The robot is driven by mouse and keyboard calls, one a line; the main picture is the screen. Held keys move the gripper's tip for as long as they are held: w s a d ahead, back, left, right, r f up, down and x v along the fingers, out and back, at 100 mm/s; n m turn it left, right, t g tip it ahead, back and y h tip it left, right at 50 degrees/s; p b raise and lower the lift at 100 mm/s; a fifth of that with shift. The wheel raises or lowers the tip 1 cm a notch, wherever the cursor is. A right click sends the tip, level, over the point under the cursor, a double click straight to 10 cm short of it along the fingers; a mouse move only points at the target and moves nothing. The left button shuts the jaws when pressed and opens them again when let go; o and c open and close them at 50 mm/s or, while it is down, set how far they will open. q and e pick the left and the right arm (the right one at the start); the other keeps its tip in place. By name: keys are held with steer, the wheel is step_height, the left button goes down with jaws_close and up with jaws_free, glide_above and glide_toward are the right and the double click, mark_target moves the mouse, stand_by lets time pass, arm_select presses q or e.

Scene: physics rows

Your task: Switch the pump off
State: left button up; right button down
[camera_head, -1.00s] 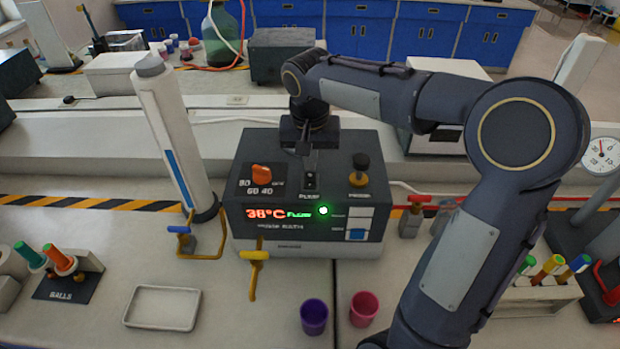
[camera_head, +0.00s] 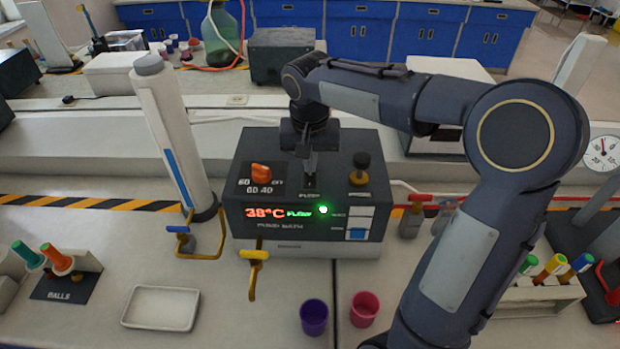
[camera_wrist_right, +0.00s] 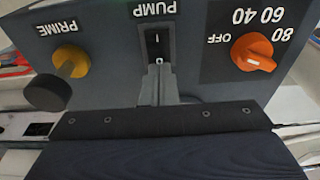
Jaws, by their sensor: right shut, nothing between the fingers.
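The pump unit is a dark box (camera_head: 262,226) with a lit red 38°C display and a lit green light (camera_head: 323,210). Its pump switch (camera_wrist_right: 154,42) is a small black rocker in a slot under the upside-down PUMP label in the wrist view. My right gripper (camera_head: 310,174) points down over this switch from above, its fingers closed and empty. In the wrist view the fingertips (camera_wrist_right: 158,72) are at the near end of the switch; I cannot tell whether they touch it. The gripper partly hides the switch in the head view. My left gripper is not in view.
On the box's top, an orange knob (camera_wrist_right: 253,52) and a yellow-and-black PRIME knob (camera_wrist_right: 70,62) flank the switch. A white cylinder (camera_head: 170,125) stands left. A yellow-handled valve (camera_head: 256,262) is in front. Purple (camera_head: 313,317) and pink (camera_head: 364,309) cups stand on the bench.

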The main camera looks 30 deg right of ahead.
steer(key=shift+f+b, duration=0.9)
steer(key=shift+f, duration=0.15)
steer(key=shift+r, duration=0.1)
steer(key=shift+r+p, duration=0.75)
steer(key=shift+p, duration=0.05)
step_height(320, 180, up, 2)
steer(key=shift+s+r+p, duration=0.1)
steer(key=shift+p, duration=0.85)
steer(key=shift+r+p, duration=1.6)
steer(key=shift+r, duration=0.25)
